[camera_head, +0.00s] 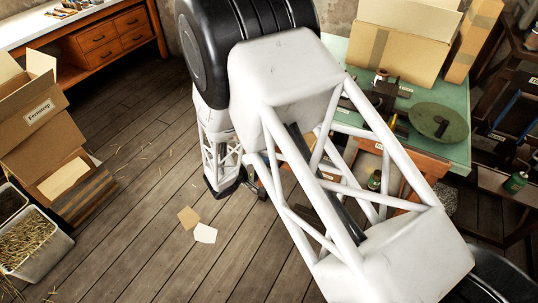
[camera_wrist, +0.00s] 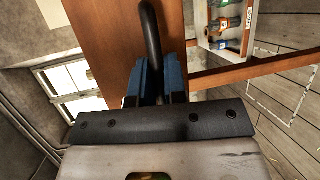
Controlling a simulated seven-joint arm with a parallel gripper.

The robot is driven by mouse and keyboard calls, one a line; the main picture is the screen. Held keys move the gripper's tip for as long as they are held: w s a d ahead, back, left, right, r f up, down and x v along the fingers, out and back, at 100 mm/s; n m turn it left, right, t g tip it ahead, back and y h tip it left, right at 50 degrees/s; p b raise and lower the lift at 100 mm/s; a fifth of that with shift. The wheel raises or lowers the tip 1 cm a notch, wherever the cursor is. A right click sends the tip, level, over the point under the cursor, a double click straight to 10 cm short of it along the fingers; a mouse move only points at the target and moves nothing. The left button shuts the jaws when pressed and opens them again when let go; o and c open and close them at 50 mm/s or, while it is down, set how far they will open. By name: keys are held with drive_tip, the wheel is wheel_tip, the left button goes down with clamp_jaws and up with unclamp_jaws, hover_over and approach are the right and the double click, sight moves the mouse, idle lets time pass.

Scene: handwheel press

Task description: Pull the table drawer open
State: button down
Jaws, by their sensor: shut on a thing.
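The wooden drawer front (camera_wrist: 105,40) fills the upper middle of the wrist view. Its dark curved handle (camera_wrist: 151,30) passes down between the blue fingers of my gripper (camera_wrist: 160,82), which is shut on it. Beyond the front, a wooden drawer side (camera_wrist: 270,70) runs to the right, and a light tray with several small coloured items (camera_wrist: 226,28) shows behind the front, so the drawer stands at least partly open. In the head view, orange wood of the drawer (camera_head: 424,166) shows below the green-topped table (camera_head: 458,152); my arm hides the handle and my gripper there.
Cardboard boxes (camera_head: 405,40) and a round green plate (camera_head: 438,121) are on the table. Dark shelving with a green bottle (camera_head: 515,182) stands right. Boxes (camera_head: 40,115) and a bin (camera_head: 35,245) stand left. The wooden floor (camera_head: 140,180) between is mostly clear, with two paper scraps.

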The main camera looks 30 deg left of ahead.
drive_tip(key=shift+s, duration=0.35)
drive_tip(key=c, duration=1.2)
unclamp_jaws()
drive_tip(key=shift+v, duration=3.9)
drive_tip(key=shift+w+r, duration=0.1)
